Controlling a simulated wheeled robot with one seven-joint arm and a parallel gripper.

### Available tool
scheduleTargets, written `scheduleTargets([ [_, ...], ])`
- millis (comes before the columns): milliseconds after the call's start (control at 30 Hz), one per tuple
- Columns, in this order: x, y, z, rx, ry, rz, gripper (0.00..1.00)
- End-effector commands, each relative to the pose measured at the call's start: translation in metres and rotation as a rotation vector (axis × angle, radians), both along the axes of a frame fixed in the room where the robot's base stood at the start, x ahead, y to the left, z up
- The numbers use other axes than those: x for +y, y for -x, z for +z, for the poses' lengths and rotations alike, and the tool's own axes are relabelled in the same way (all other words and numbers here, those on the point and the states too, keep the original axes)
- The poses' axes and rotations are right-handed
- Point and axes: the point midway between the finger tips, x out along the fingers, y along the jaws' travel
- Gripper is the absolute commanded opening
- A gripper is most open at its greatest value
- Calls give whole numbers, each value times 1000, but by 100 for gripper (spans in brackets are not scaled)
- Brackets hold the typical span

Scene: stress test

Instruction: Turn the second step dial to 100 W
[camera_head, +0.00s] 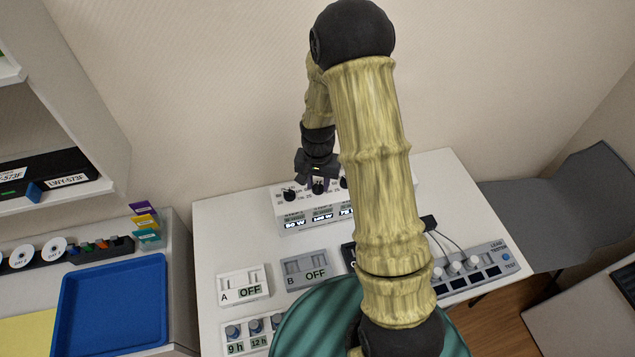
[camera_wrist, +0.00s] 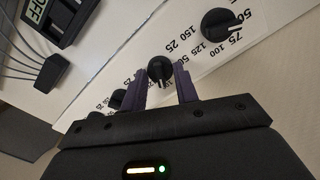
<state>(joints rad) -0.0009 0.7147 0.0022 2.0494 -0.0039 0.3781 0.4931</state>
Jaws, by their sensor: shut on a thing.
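The white dial panel (camera_head: 282,214) stands at the back of the white table, with a row of black step dials on its top and lit displays on its front. My gripper (camera_head: 318,184) is over the second step dial (camera_head: 318,189), between the first dial (camera_head: 290,194) and the third dial (camera_head: 343,183). In the wrist view the purple fingers are shut on the second dial (camera_wrist: 160,67), one on each side. The display below it (camera_head: 322,217) is small but seems to read 100 W. The first display (camera_head: 296,224) reads 50 W.
A neighbouring dial (camera_wrist: 217,25) is close beside my fingers, and another (camera_wrist: 118,98) is partly behind one finger. Switch boxes A (camera_head: 243,287) and B (camera_head: 305,270), both showing OFF, stand in front. A lead tester (camera_head: 468,270) is at right. My arm hides the table's middle.

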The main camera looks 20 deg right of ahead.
Motion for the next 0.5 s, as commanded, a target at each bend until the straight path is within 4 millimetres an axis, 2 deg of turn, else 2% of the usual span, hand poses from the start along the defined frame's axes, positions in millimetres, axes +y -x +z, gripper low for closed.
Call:
scheduleTargets([
  [200, 0, -1, 1, -4, 0, 76, 7],
  [500, 0, -1, 1, -4, 0, 96, 7],
])
